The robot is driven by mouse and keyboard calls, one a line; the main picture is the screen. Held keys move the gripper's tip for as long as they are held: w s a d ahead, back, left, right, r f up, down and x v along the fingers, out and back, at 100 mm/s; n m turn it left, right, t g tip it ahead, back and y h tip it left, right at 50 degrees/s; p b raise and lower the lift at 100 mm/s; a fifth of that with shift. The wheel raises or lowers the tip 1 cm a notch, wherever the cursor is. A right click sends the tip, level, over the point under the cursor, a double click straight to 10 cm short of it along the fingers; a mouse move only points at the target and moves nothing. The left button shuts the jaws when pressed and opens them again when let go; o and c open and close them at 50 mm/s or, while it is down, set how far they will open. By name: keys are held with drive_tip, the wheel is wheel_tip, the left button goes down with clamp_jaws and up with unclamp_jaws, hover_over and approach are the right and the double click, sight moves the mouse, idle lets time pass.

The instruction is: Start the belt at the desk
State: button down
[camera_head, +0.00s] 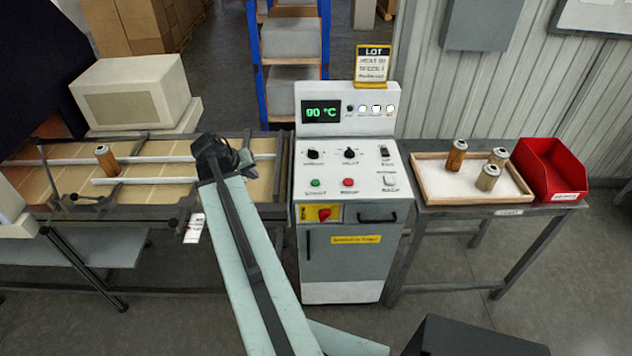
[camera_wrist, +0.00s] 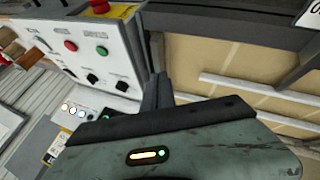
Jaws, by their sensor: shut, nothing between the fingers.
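The grey control desk (camera_head: 342,210) stands in the middle of the head view. Its sloped top carries a green button (camera_head: 315,183), a red button (camera_head: 348,183), two black knobs (camera_head: 313,154) and switches on the right. My gripper (camera_wrist: 158,85) is shut and empty, above the belt beside the desk. The wrist view also shows the green button (camera_wrist: 101,50) and red button (camera_wrist: 70,46), apart from the fingers.
Right of the desk, a table holds a wooden tray (camera_head: 420,191) with three cartridges and a red bin (camera_head: 548,170). The desk's display (camera_head: 321,112) reads about 90 °C. A LOT sign (camera_head: 373,66) stands on top. A beige machine (camera_head: 132,92) is behind the belt.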

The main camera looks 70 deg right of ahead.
sight(313, 183)
drive_tip(key=s+d+r+m+g+h, duration=0.1)
drive_tip(key=s+d+r+m+g, duration=0.1)
drive_tip(key=s+d, duration=1)
drive_tip(key=s+r+m, duration=0.1)
drive_tip(key=s, duration=0.3)
drive_tip(key=shift+s+d+g, duration=0.3)
drive_tip(key=shift+g, duration=0.1)
wheel_tip(313, 183, down, 9)
drive_tip(key=b, duration=0.9)
drive_tip(key=shift+r, duration=0.1)
drive_tip(key=shift+f+b, duration=0.35)
drive_tip(key=shift+f, duration=0.1)
